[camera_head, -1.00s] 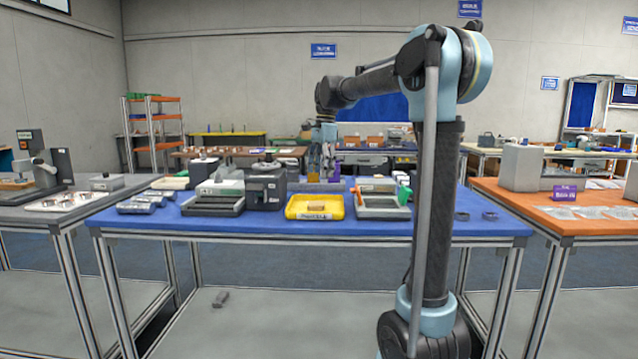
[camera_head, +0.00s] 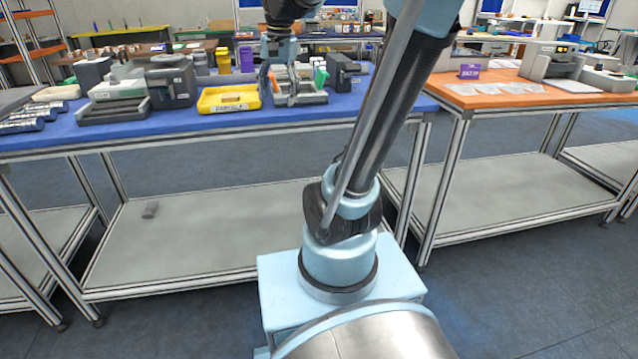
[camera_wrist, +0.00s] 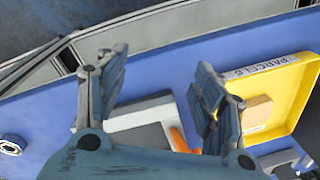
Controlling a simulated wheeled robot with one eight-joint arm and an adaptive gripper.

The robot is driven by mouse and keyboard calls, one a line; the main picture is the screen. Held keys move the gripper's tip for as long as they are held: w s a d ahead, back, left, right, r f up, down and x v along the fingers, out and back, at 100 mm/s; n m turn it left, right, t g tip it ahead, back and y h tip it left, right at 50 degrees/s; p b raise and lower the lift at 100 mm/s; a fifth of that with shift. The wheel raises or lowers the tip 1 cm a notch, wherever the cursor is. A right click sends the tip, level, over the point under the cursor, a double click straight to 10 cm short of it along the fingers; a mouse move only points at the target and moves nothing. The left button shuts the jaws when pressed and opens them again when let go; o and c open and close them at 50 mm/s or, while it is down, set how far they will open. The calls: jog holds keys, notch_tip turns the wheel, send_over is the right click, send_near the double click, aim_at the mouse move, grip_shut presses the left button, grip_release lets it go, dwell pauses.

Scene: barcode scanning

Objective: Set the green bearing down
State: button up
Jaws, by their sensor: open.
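My gripper (camera_head: 279,80) is over the blue table, beside the yellow tray, at the grey device (camera_head: 312,98). In the wrist view my gripper (camera_wrist: 156,68) has its two fingers spread apart with nothing held between them. The grey device (camera_wrist: 140,117) and its orange part (camera_wrist: 179,139) show below and between the fingers. I cannot make out a green bearing in either view. A dark ring-shaped part (camera_wrist: 11,147) lies on the blue table at the left edge of the wrist view; its colour does not read as green.
The yellow tray (camera_head: 228,109) holds a small brown box (camera_wrist: 257,112). Black and grey machines (camera_head: 172,82) stand to its left. An orange table (camera_head: 510,97) stands to the right. Bare blue tabletop (camera_wrist: 60,115) lies left of the fingers in the wrist view.

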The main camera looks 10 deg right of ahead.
jog(key=s+d+f+n, duration=0.3)
jog(key=s+d+f, duration=0.1)
jog(key=s+f, duration=0.5)
jog(key=s+d+f+n+t, duration=0.1)
jog(key=s+d+f+n, duration=0.2)
jog(key=s+f, duration=0.6)
notch_tip(320, 180, down, 2)
jog(key=shift+d+f+h, duration=0.25)
jog(key=shift+d+h, duration=0.1)
jog(key=shift+h, duration=0.05)
jog(key=shift+w, duration=0.1)
